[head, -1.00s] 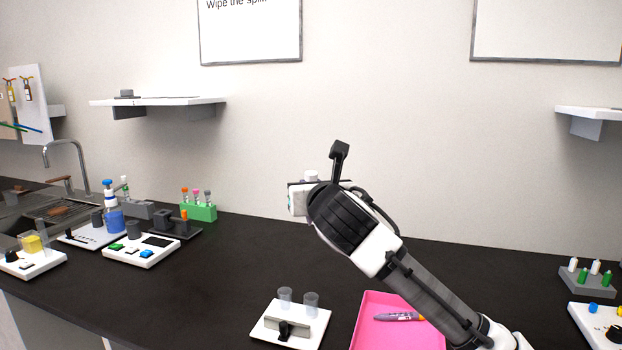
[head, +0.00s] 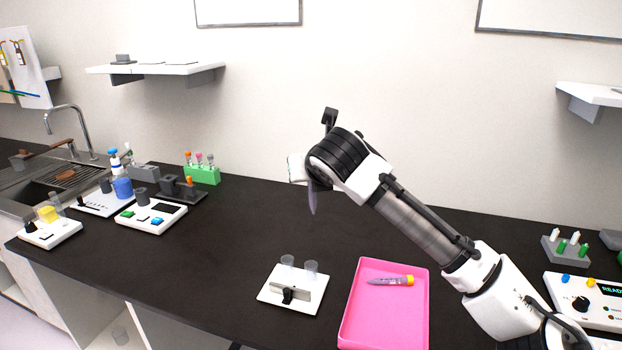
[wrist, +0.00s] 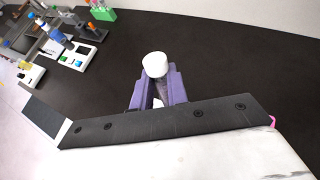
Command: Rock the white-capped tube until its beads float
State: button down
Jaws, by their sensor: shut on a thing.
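The white-capped tube (wrist: 155,66) is between the purple fingers of my gripper (wrist: 158,90) in the wrist view. Its white cap sticks out past the fingertips, and the gripper is shut on the tube. A narrow pointed tip (head: 312,197) hangs down below the wrist there. The beads inside the tube cannot be made out in either view.
A pink tray (head: 350,326) holds an orange-capped tube (head: 391,281). A white device with two clear cups (head: 290,308) stands left of it. A green tube rack (head: 203,175) and other devices stand at the back left. The middle of the black counter is clear.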

jog(key=shift+f+t+b, duration=0.4)
jog(key=shift+f+b, duration=0.2)
jog(key=shift+b, duration=0.15)
jog(key=t+y+b, duration=0.1)
jog(key=t+b, duration=0.4)
jog(key=b, duration=0.7)
jog(key=shift+r+t+y+b, duration=0.25)
jog(key=shift+t+b, duration=0.45)
jog(key=shift+b, duration=0.55)
jog(key=shift+r, duration=0.3)
jog(key=r+p, duration=0.1)
jog(key=p, duration=0.2)
jog(key=g+p, duration=0.2)
jog(key=p, duration=0.3)
jog(key=shift+g, duration=0.3)
jog(key=g+p, duration=0.1)
jog(key=p, duration=0.1)
jog(key=shift+f+p, duration=0.35)
jog(key=shift+f, duration=0.2)
